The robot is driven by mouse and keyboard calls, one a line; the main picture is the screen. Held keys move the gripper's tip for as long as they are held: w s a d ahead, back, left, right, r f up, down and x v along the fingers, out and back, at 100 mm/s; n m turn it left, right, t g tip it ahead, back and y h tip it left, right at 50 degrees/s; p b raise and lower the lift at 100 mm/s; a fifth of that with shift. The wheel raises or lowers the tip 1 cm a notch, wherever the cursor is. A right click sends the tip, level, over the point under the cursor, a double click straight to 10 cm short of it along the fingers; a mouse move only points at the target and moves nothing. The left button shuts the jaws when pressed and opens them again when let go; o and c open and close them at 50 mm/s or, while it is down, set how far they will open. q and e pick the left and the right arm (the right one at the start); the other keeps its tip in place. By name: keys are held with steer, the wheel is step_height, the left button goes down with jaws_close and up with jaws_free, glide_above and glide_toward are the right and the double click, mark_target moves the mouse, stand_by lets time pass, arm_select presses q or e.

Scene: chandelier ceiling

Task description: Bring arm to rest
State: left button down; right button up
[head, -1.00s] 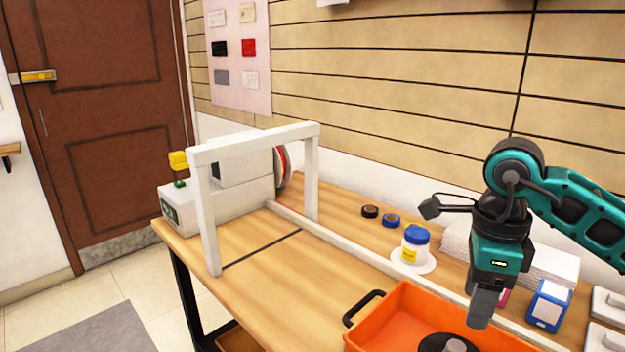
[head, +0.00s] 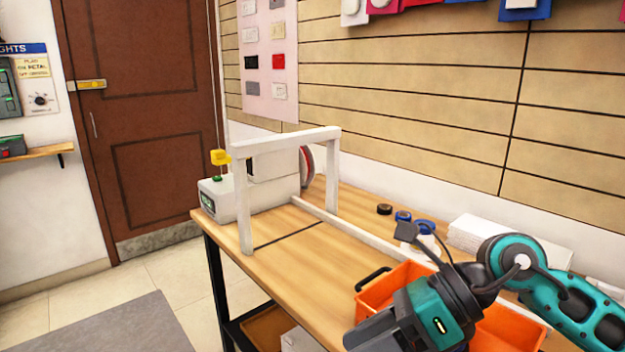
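My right arm comes in from the right, teal and black, with its elbow bent. Its gripper (head: 368,336) points to the lower left, in front of the orange crate (head: 376,290) and above the near side of the wooden table (head: 285,262). The fingers are dark and run close to the bottom edge, so I cannot tell whether they are open or shut. I see no object in them. My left arm and gripper are not in view.
A white frame (head: 243,210) stands on the table beside a white machine (head: 217,200). Dark and blue tape rolls (head: 403,216) and a stack of white sheets (head: 470,232) lie along the back. My arm hides much of the crate. The table's left front is clear.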

steer(key=s+a+r+m+y, duration=0.1)
steer(key=a+r+m+y, duration=0.2)
steer(key=a+r+y, duration=0.25)
step_height(320, 180, up, 6)
steer(key=w+d+m+t+y, duration=0.3)
steer(key=m+t+y, duration=0.2)
steer(key=m+t, duration=0.5)
steer(key=w+d+f+m+t+h, duration=0.35)
steer(key=d+m+t+h, duration=0.35)
steer(key=m, duration=0.4)
steer(key=w+d+f+m+t+h, duration=0.2)
steer(key=d+f+m+t+h, duration=0.2)
steer(key=m+h, duration=0.7)
steer(key=s+d+f+m+g+h, duration=0.2)
steer(key=d+f+m+g+h, duration=0.15)
steer(key=f+m, duration=0.4)
steer(key=s+d+f+m+g, duration=0.3)
steer(key=s+f+m+g, duration=0.2)
steer(key=s+f+g, duration=1.15)
arm_select(q)
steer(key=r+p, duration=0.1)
steer(key=p, duration=0.1)
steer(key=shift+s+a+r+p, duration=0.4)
arm_select(e)
steer(key=w+a+f+n+t+y, duration=0.1)
steer(key=w+a+f+t, duration=0.2)
steer(key=f+t, duration=0.4)
steer(key=t, duration=0.3)
steer(key=shift+w+f+t+y, duration=0.35)
steer(key=shift+f+t+y, duration=0.05)
